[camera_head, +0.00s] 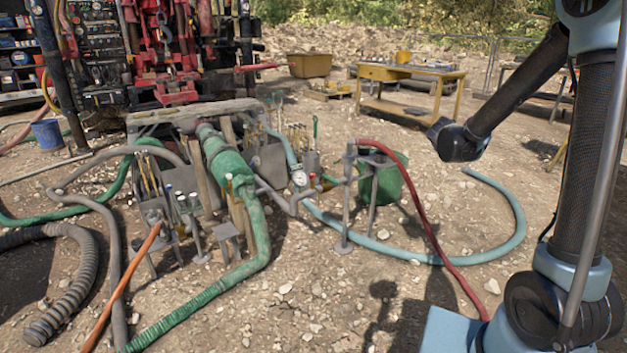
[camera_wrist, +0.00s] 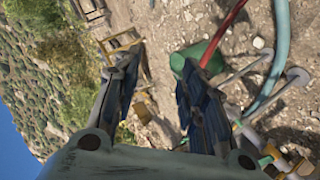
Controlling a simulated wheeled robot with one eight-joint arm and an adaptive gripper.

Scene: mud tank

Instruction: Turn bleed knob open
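The bleed knob cannot be made out for sure in either view. In the head view, a round pressure gauge (camera_head: 299,178) sits on the pipework beside the mud tank (camera_head: 195,115), and a small red fitting (camera_head: 312,178) is just right of it. My gripper (camera_wrist: 160,67) shows in the wrist view with its two dark fingers apart and nothing between them. Past the fingers are bare ground and the green bucket (camera_wrist: 190,58). The pipework is at the lower right of the wrist view, partly hidden by the right finger.
A red hose (camera_head: 425,220) arches over a grey stand (camera_head: 348,195) in front of the bucket. A light-blue hose (camera_head: 505,240) curves over the ground. Thick green hose (camera_head: 255,225) and an orange hose (camera_head: 125,285) cross the left. A yellow table (camera_head: 410,75) stands behind on gravel.

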